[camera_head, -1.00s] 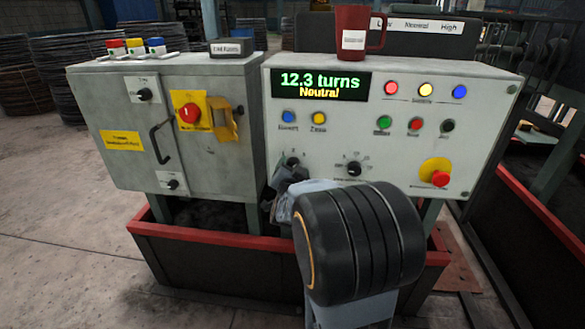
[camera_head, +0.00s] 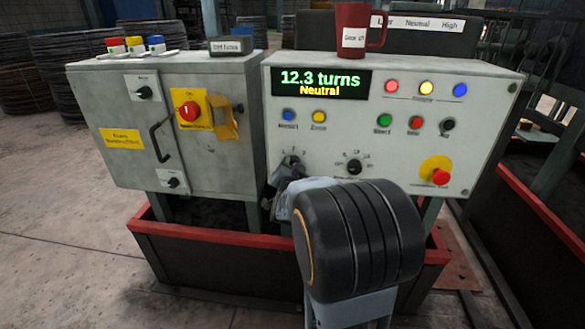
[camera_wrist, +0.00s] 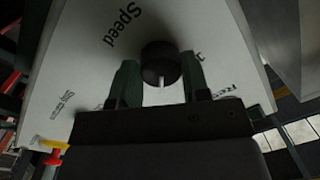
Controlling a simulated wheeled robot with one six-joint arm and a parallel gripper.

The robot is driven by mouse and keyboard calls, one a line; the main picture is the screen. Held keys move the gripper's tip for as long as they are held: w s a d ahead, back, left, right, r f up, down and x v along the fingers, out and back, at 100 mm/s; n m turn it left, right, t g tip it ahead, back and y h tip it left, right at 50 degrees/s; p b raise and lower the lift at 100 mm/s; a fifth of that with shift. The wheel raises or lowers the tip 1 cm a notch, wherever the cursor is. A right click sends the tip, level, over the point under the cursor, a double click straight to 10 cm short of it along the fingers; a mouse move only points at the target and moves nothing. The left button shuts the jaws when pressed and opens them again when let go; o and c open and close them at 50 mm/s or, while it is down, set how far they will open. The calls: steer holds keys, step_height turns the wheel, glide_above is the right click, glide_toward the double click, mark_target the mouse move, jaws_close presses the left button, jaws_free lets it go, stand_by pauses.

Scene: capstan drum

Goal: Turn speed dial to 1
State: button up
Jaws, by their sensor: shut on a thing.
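The speed dial is a round black knob (camera_wrist: 160,62) with a white pointer mark, on the pale panel face in the wrist view. The word "Speed" is printed beside it. My gripper (camera_wrist: 160,78) has one finger on each side of the knob and is shut on it. In the head view my gripper (camera_head: 287,178) is at the left one of two dials on the control panel (camera_head: 330,150), and partly covers that dial. Small marks stand around it, too small to read. My dark wrist hides the area below.
A second black dial (camera_head: 353,167) is close to the right. A red stop button (camera_head: 440,177) and several coloured buttons share the panel. The display (camera_head: 320,84) reads "12.3 turns" and "Neutral". A red mug (camera_head: 357,28) stands on top. A grey cabinet (camera_head: 165,125) is at left.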

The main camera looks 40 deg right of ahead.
steer(key=shift+r+n+g+p, duration=0.1)
steer(key=shift+n+g+p, duration=0.25)
steer(key=shift+n+p, duration=2.7)
steer(key=shift+r+n+g+p, duration=0.1)
steer(key=shift+n+g+p, duration=0.4)
steer(key=shift+n, duration=4.85)
steer(key=shift+f+n, duration=0.1)
steer(key=shift+n, duration=0.2)
steer(key=o, duration=0.9)
